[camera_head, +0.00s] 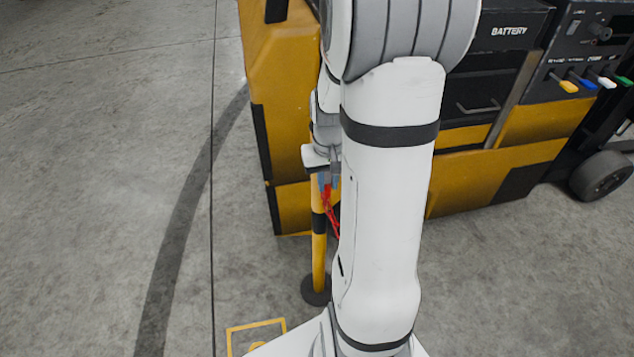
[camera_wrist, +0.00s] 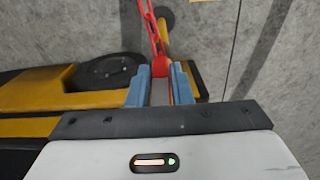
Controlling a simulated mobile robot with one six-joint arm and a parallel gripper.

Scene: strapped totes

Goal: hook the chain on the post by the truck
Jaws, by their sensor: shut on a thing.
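My gripper (camera_head: 328,181) is by the upper part of the yellow post (camera_head: 319,255), which has a black band and a dark round base. In the wrist view, its blue fingers (camera_wrist: 163,82) are shut on the end of the red chain (camera_wrist: 156,35). The chain runs away from the fingers past the post (camera_wrist: 163,42). In the head view, the chain (camera_head: 328,200) hangs just under the fingers, close in front of the post, and goes behind my arm. Whether it touches the post, and the post's top, cannot be made out.
The yellow and black truck (camera_head: 285,100) stands right behind the post, with a battery panel and coloured levers at the right. A black wheel (camera_head: 602,176) is at far right. Yellow floor marking (camera_head: 257,327) lies in front. The concrete floor at left is clear.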

